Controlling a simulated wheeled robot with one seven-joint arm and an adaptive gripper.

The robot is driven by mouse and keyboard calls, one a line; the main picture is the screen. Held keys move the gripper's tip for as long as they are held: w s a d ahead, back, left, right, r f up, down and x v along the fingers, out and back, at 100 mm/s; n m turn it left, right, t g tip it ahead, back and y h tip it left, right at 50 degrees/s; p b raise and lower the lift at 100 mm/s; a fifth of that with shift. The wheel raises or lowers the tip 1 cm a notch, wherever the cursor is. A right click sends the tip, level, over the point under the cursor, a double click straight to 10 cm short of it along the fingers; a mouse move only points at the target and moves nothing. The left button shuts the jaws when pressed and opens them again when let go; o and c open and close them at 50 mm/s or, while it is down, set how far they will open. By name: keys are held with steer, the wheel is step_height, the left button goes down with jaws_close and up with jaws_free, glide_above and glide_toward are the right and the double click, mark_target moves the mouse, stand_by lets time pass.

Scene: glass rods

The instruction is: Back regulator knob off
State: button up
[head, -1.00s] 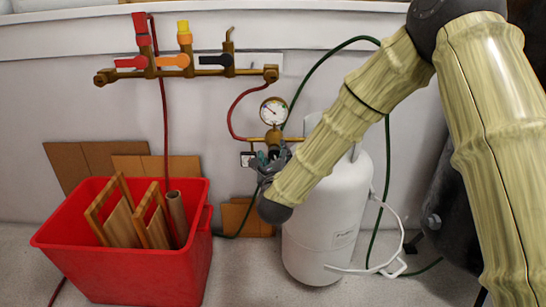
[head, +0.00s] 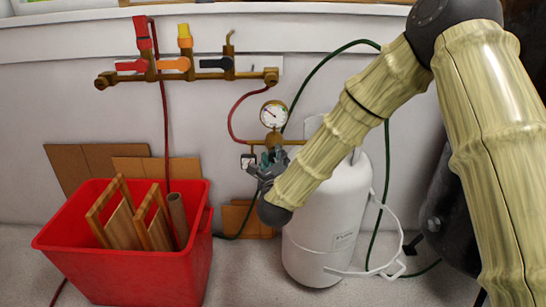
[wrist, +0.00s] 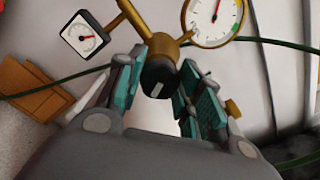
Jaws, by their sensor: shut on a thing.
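The regulator (head: 276,141) is a brass body with a round dial gauge (head: 274,114), at the top of the white gas cylinder (head: 320,240). In the wrist view, the black regulator knob (wrist: 159,80) sits at the end of a brass stem, with a pale mark on its face. My gripper (wrist: 163,84) has its teal-padded fingers on both sides of the knob and is shut on it. In the head view, my gripper (head: 268,165) is just below the gauge and hides the knob. The gauge also shows in the wrist view (wrist: 213,18).
A red bin (head: 130,275) with wooden frames stands on the floor at left. A brass manifold (head: 190,72) with red, orange and black levers is on the wall above. Red and green hoses (head: 330,52) run around the regulator. Cardboard pieces (head: 155,168) lean on the wall.

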steer(key=n+p, duration=0.3)
steer(key=n, duration=0.3)
steer(key=shift+r+p, duration=0.15)
steer(key=shift+p, duration=0.15)
steer(key=n+p, duration=0.2)
steer(key=n, duration=0.1)
steer(key=shift+n, duration=0.3)
steer(key=shift+n+p, duration=0.7)
steer(key=shift+n, duration=0.7)
steer(key=shift+f, duration=0.2)
steer(key=o, duration=1)
steer(key=shift+o, duration=0.2)
steer(key=s, duration=1.2)
